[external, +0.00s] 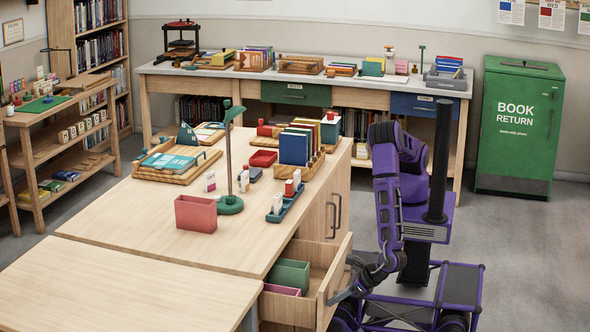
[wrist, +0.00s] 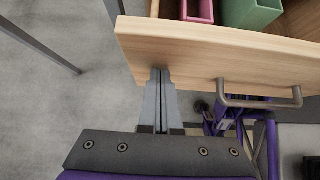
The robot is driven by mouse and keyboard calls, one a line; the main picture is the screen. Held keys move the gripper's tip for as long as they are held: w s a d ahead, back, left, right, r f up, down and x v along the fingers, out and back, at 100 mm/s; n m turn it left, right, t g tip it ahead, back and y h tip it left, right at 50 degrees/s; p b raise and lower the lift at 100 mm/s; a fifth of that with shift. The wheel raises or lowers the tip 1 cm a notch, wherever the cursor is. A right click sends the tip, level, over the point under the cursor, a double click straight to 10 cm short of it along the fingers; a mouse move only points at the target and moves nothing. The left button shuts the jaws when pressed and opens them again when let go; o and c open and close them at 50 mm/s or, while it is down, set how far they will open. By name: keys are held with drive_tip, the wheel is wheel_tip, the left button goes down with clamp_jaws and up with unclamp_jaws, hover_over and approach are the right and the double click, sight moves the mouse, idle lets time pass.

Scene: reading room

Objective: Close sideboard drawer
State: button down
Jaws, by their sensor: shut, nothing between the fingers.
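The sideboard drawer (external: 328,283) stands pulled out from the wooden sideboard (external: 140,215) in the external view. In the wrist view its pale wood front (wrist: 215,55) crosses the top, with a grey bar handle (wrist: 260,101) on the right. My gripper (external: 338,296) is shut and empty at the drawer's outer face. In the wrist view its closed fingertips (wrist: 160,74) meet the front panel's lower edge, left of the handle; I cannot tell whether they touch. A green box (external: 289,275) and a pink box (external: 282,290) sit inside the drawer.
The sideboard top holds a green lamp (external: 230,204), a salmon bin (external: 196,212), books and trays. A lower wooden table (external: 150,285) adjoins it at front left. A green book return (external: 519,128) stands at the back right. Grey floor is open at right.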

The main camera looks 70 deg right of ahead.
drive_tip(key=w+b, duration=0.1)
drive_tip(key=w, duration=1.8)
drive_tip(key=shift+w+b, duration=0.3)
drive_tip(key=shift+w, duration=0.1)
drive_tip(key=shift+w+d+r, duration=0.1)
drive_tip(key=s+r+p, duration=0.1)
drive_tip(key=s+r, duration=0.6)
drive_tip(key=s, duration=0.5)
